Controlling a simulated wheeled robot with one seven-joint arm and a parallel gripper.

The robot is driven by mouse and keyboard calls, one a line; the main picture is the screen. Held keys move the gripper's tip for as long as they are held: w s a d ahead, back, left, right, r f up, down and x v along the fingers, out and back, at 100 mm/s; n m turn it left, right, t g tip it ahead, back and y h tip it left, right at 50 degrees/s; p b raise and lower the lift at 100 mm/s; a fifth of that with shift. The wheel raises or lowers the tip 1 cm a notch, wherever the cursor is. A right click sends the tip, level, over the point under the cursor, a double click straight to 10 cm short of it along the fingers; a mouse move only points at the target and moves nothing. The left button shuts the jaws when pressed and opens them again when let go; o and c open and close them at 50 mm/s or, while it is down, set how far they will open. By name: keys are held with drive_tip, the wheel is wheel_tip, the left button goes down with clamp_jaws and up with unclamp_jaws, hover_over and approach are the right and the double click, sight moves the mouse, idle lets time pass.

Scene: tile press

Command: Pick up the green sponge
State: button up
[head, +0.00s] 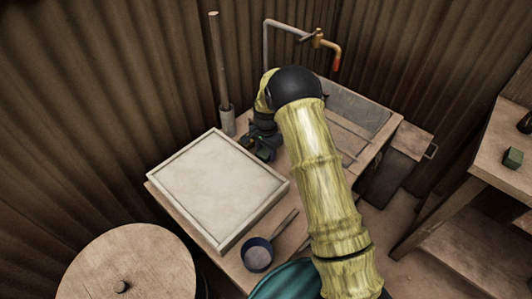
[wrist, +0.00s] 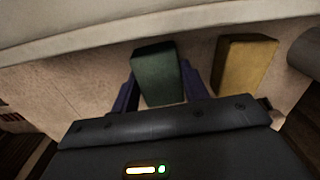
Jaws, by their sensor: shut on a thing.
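The green sponge (wrist: 156,70) is a dark green block in the middle of the wrist view. It sits between the two dark fingers of my gripper (wrist: 162,86), which are shut on it. I cannot tell whether it is resting on the wooden bench top (wrist: 95,90) or just above it. In the head view my gripper (head: 262,143) is at the back of the bench, just beyond the framed pale tray, and is small and dark there. The sponge is hard to make out in that view.
A yellow sponge (wrist: 245,64) lies close to the right finger. The pale tray (head: 218,187) borders the gripper. A post in a holder (head: 227,120), a tap (head: 320,40) and a sink basin (head: 355,104) are nearby. A dark pan (head: 257,254) stands in front.

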sight(268, 151)
wheel_tip(268, 151, up, 10)
idle(0.5)
drive_tip(key=o, duration=0.3)
drive_tip(key=shift+c, duration=1)
drive_tip(key=shift+d+f, duration=0.15)
drive_tip(key=shift+d, duration=0.15)
drive_tip(key=s+d+f+n, duration=0.1)
drive_tip(key=d, duration=0.2)
drive_tip(key=s+d+f+n, duration=0.1)
drive_tip(key=d, duration=0.2)
drive_tip(key=s+d+f+n, duration=0.1)
drive_tip(key=d, duration=0.3)
drive_tip(key=shift+s+d+f, duration=0.1)
drive_tip(key=shift+s+f, duration=0.15)
drive_tip(key=shift+s, duration=0.15)
drive_tip(key=s+d+f+n, duration=0.1)
drive_tip(key=s+d, duration=0.1)
drive_tip(key=s+d+f+n, duration=0.1)
drive_tip(key=s+d+n, duration=0.1)
drive_tip(key=d, duration=0.1)
drive_tip(key=s+d+f+n, duration=0.1)
drive_tip(key=s+d+n, duration=0.1)
drive_tip(key=s+d, duration=0.1)
drive_tip(key=shift+d+f, duration=0.15)
drive_tip(key=shift+d, duration=0.1)
drive_tip(key=shift+w, duration=0.1)
